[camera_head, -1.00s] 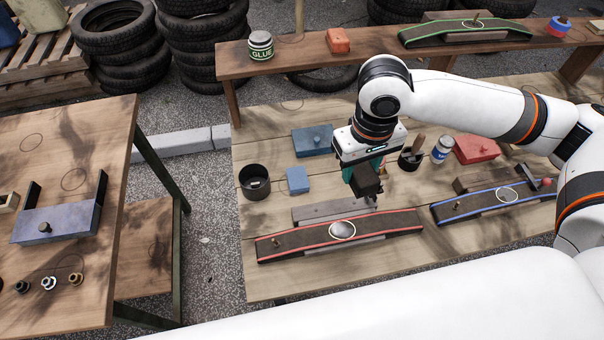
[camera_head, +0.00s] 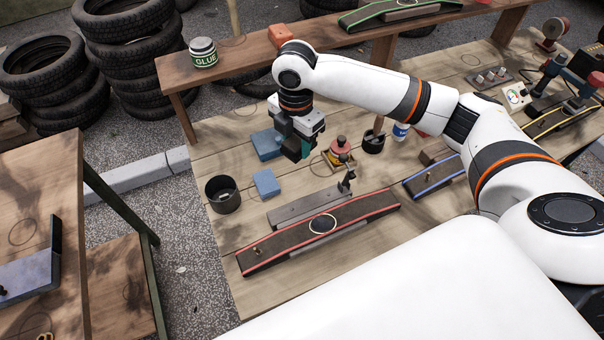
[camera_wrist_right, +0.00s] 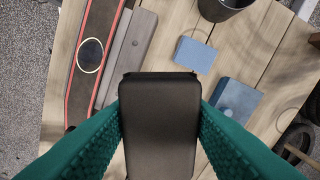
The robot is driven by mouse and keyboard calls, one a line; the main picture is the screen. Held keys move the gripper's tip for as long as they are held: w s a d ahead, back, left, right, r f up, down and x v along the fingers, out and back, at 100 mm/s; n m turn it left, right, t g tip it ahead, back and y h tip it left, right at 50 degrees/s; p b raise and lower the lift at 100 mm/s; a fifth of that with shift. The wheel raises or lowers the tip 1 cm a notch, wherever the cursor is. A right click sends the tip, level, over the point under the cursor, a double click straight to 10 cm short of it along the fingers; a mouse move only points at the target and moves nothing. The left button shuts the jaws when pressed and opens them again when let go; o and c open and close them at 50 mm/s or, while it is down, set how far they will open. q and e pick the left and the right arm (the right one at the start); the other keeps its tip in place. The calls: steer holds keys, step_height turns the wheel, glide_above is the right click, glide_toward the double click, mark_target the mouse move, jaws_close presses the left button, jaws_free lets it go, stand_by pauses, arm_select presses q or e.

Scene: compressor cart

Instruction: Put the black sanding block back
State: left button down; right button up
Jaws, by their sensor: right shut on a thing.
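My right gripper (camera_head: 300,152) is in the air above the wooden bench, near the blue box. In the right wrist view its teal fingers are shut on the black sanding block (camera_wrist_right: 160,125), one finger on each side. The block hangs clear of the bench top. In the head view the block is mostly hidden by the gripper. The red-edged deck (camera_head: 360,212), with a white ring (camera_head: 322,224) on it, lies at the front of the bench; it also shows at the left of the right wrist view (camera_wrist_right: 97,25). My left gripper is not in view.
A grey block (camera_head: 295,209) lies behind the red-edged deck. A black cup (camera_head: 222,196), a small blue block (camera_head: 266,184) and a blue box (camera_head: 266,145) stand left of my gripper. A red-knobbed item (camera_head: 340,150) stands right of it. The glue jar (camera_head: 203,53) is on the raised shelf.

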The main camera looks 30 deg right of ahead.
steer(key=w+d+f+n+b, duration=0.25)
steer(key=f+n, duration=0.25)
steer(key=n, duration=0.5)
steer(key=n+p, duration=0.1)
steer(key=n, duration=0.3)
glide_toward(303, 174)
step_height(303, 174, down, 6)
steer(key=shift+s+r, duration=0.15)
steer(key=shift+f, duration=0.35)
steer(key=shift+f, duration=0.15)
steer(key=o, duration=0.9)
steer(key=shift+o, duration=0.2)
